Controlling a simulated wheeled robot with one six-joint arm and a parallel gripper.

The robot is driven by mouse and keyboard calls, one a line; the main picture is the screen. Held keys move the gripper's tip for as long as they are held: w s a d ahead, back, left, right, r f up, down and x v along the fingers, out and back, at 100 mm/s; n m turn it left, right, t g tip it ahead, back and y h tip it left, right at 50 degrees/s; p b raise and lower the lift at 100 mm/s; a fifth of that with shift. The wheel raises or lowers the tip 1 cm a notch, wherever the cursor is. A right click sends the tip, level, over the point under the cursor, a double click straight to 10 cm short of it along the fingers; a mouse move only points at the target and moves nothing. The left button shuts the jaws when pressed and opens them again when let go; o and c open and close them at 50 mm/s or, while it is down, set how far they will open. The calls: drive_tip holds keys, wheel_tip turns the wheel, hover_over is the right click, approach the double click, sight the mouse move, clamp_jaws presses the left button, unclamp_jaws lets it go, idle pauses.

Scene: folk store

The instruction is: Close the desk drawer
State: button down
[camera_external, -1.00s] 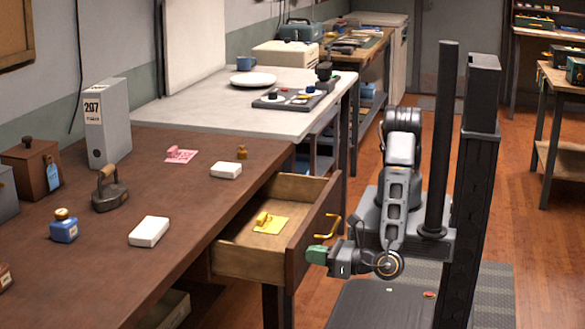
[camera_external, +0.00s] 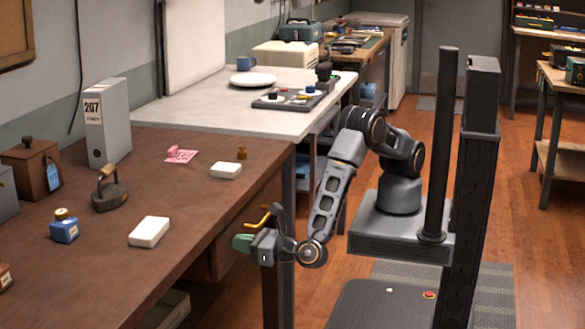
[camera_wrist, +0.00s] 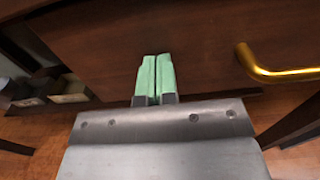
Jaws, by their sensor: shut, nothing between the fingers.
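The desk drawer (camera_external: 230,254) is pushed in under the desk top, and its inside is hidden. Its dark wooden front also fills much of the wrist view (camera_wrist: 165,35). The brass handle (camera_external: 262,217) stands out from the front; in the wrist view the handle (camera_wrist: 280,72) is to the right of the fingers. My gripper (camera_external: 240,242) is at the drawer front, below the handle. In the wrist view its green fingers (camera_wrist: 154,75) are together and empty, against or very close to the front.
The brown desk (camera_external: 180,190) carries a grey binder (camera_external: 108,130), an iron (camera_external: 109,190), a blue bottle (camera_external: 64,228) and white blocks (camera_external: 149,232). A pale table (camera_external: 220,100) adjoins behind. A lower open compartment (camera_external: 165,310) is under the desk.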

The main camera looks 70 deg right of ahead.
drive_tip(key=shift+w+r, duration=0.25)
drive_tip(key=shift+w, duration=0.05)
drive_tip(key=shift+s, duration=0.1)
drive_tip(key=s, duration=1.4)
drive_tip(key=s+d+f+m+g+h, duration=0.1)
drive_tip(key=d+f+m+g+h, duration=0.25)
drive_tip(key=d+f, duration=0.2)
drive_tip(key=w+d+r+m+g+y+p, duration=0.2)
drive_tip(key=d+r+m+g+p, duration=0.3)
drive_tip(key=d+r+m, duration=1.1)
drive_tip(key=w+d+r+m+g+y+p, duration=0.1)
drive_tip(key=w+d+r+m+g+p, duration=0.3)
drive_tip(key=d+r+m+p, duration=0.5)
drive_tip(key=d+r+m+g, duration=0.1)
drive_tip(key=d+r+m, duration=0.2)
drive_tip(key=d, duration=0.4)
drive_tip(key=d+r+m+g, duration=0.1)
drive_tip(key=d+r+m, duration=0.3)
drive_tip(key=d, duration=0.4)
drive_tip(key=shift+d+y+p, duration=0.15)
drive_tip(key=shift+y+p, duration=0.15)
drive_tip(key=shift+y, duration=0.05)
drive_tip(key=shift+w, duration=0.1)
